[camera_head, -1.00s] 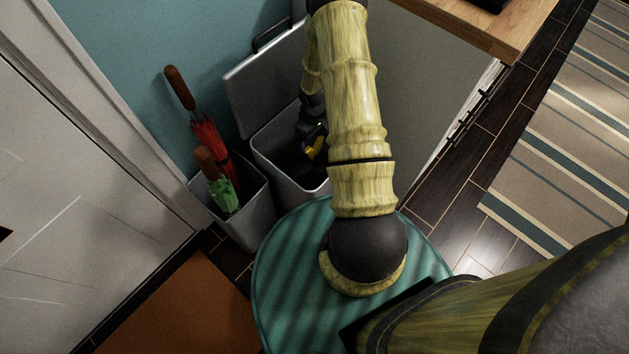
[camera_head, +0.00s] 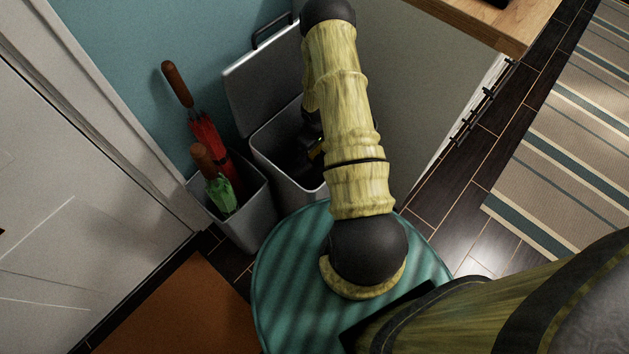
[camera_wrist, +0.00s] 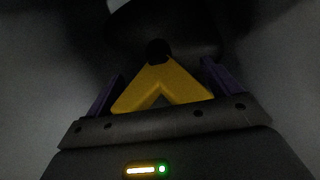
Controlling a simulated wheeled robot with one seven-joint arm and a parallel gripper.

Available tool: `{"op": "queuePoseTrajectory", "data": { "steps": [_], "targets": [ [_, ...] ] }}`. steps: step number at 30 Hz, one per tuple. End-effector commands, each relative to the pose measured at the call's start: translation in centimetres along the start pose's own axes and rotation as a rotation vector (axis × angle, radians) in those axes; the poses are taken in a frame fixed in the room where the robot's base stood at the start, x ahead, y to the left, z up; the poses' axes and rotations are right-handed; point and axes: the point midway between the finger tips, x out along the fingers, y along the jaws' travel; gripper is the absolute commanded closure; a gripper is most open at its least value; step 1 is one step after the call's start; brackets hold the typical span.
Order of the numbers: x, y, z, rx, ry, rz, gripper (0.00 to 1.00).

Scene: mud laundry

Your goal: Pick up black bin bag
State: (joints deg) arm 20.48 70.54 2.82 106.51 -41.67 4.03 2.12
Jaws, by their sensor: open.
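A grey bin (camera_head: 283,178) with its lid (camera_head: 262,84) raised stands against the blue wall. Its inside is dark. My gripper (camera_head: 318,150) is at the bin's opening in the head view, mostly hidden behind my arm. In the wrist view my gripper (camera_wrist: 160,82) is open, its purple fingers standing apart on either side of a yellow V-shaped part. A dark mass, likely the black bin bag (camera_wrist: 185,38), lies just beyond the fingers. It is too dark to tell its outline or whether the fingers touch it.
A grey holder (camera_head: 246,217) with a red umbrella (camera_head: 207,135) and a green one (camera_head: 220,193) stands close left of the bin. A wooden counter (camera_head: 490,22) is at upper right. A striped rug (camera_head: 570,140) lies on the dark floor at right.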

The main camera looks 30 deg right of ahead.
Motion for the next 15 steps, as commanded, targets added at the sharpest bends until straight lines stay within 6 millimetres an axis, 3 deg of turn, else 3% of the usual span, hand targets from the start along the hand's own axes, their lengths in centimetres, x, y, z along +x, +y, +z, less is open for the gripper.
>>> {"op": "queuePoseTrajectory", "data": {
  "steps": [15],
  "targets": [
    [-0.07, 0.01, -0.03, 0.000, 0.001, 0.000, 0.13]
  ]
}}
